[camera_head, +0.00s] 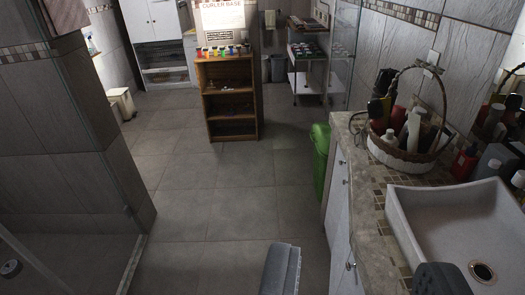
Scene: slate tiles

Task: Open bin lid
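A green bin (320,160) stands on the floor against the far end of the counter, in the middle right of the view. Its top edge shows, but the counter hides its right side, and I cannot tell whether its lid is shut. A small beige bin-like container (122,103) stands by the left wall further back. My gripper (360,278) is at the bottom edge, with one grey finger left of the counter front and one dark finger over the sink side. The fingers are wide apart with nothing held between them. The gripper is nearer to me than the green bin.
The counter (352,160) with a white sink (455,225) and a wicker basket (405,150) of bottles fills the right. A wooden shelf (228,100) stands ahead. A glass panel and wall are at left. The tiled floor (215,210) between is clear.

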